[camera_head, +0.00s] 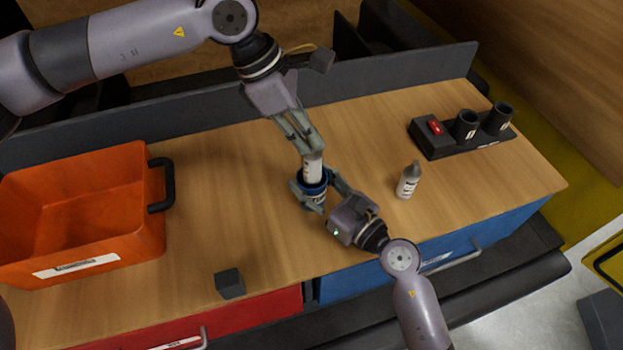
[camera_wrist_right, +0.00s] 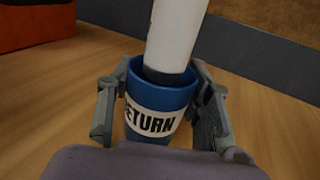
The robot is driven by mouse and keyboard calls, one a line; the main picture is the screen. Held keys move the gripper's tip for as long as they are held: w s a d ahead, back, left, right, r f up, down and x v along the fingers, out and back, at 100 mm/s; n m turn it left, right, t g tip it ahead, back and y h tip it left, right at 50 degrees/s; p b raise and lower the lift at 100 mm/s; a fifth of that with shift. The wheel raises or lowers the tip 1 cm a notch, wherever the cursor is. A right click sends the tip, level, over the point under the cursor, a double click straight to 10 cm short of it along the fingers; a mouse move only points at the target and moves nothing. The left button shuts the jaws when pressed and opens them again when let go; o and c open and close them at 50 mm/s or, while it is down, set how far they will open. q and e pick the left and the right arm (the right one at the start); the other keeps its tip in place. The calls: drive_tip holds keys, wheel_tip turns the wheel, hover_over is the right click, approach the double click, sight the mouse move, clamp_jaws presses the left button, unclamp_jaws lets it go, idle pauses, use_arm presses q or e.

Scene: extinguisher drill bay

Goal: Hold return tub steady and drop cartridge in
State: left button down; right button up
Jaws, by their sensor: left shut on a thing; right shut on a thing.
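The return tub (camera_wrist_right: 150,125) is a small blue cup with a white band lettered "RETURN"; it stands on the wooden bench and also shows in the head view (camera_head: 313,188). My right gripper (camera_head: 318,195) is shut around the tub, one finger on each side. The cartridge (camera_head: 313,166) is white with a dark lower end. My left gripper (camera_head: 308,145) is shut on its upper part and holds it upright above the tub. In the right wrist view the cartridge's (camera_wrist_right: 172,40) dark end is at the tub's mouth, apparently just inside the rim.
An orange bin (camera_head: 130,190) stands at the left. A dark holder (camera_head: 440,148) with a red switch and two black cups is at the right. A dark cube (camera_head: 230,283) lies near the front edge. Bench between is clear.

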use_arm(q)
drive_tip(key=c, duration=1.5)
unclamp_jaws()
drive_tip(key=shift+c, duration=0.2)
drive_tip(key=v, duration=1.2)
use_arm(e)
drive_tip(key=o, duration=1.4)
drive_tip(key=shift+c, duration=0.2)
